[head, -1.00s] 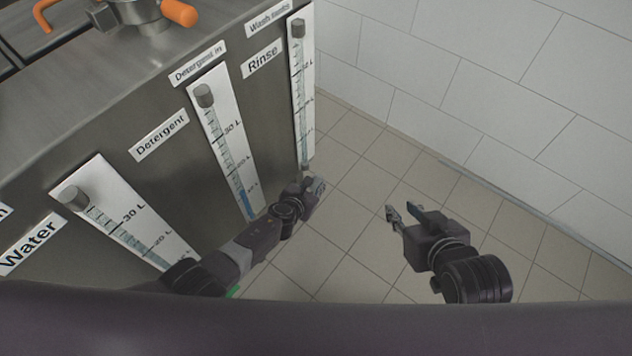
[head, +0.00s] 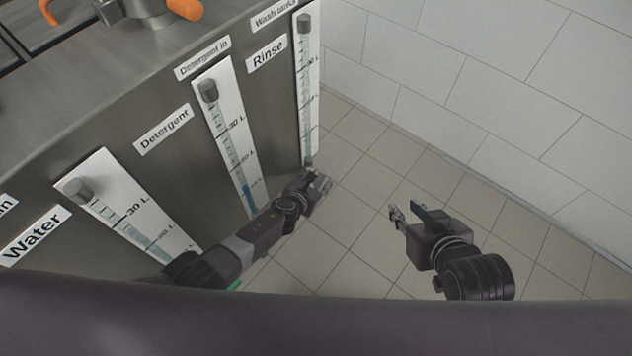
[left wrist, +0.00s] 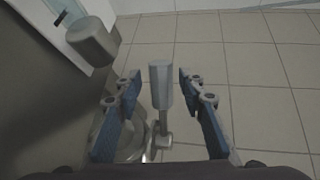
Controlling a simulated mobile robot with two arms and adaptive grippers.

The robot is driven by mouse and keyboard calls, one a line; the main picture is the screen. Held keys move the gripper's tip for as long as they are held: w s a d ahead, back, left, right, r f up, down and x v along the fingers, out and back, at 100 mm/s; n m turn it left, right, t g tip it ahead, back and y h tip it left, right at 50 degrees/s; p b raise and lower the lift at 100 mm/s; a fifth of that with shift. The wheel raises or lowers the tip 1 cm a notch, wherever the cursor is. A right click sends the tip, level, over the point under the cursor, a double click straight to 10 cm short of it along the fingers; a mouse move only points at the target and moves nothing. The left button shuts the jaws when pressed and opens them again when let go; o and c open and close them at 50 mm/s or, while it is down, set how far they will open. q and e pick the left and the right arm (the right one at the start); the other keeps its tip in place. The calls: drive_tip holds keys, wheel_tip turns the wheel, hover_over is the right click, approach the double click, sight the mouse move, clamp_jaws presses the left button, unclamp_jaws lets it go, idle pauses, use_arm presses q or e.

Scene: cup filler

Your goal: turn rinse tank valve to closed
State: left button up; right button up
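The rinse gauge (head: 305,90) is on the steel tank front, beside the "Rinse" label (head: 267,51). In the left wrist view a grey valve handle (left wrist: 161,84) points up the picture from a shiny metal valve body (left wrist: 134,138). My left gripper (head: 322,184) is low by the bottom of the rinse gauge. In the left wrist view its two blue-padded fingers (left wrist: 158,92) are open, one on each side of the handle, with gaps visible. My right gripper (head: 407,212) is open and empty over the floor, away from the tank.
The gauge's grey end cap (left wrist: 92,41) is close to the left finger in the left wrist view. Detergent (head: 229,140) and water (head: 125,210) gauges are further left. Tiled floor (head: 350,150) is clear, with a white wall (head: 470,80) on the right.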

use_arm(q)
drive_tip(key=shift+w+a+r, duration=0.15)
drive_tip(key=shift+a+r, duration=0.15)
drive_tip(key=shift+r, duration=0.4)
drive_tip(key=shift+s+r, duration=0.15)
drive_tip(key=shift+s, duration=0.05)
drive_tip(key=shift+s+a, duration=0.2)
drive_tip(key=shift+s, duration=0.9)
drive_tip(key=shift+v, duration=2.2)
drive_tip(key=shift+s, duration=0.1)
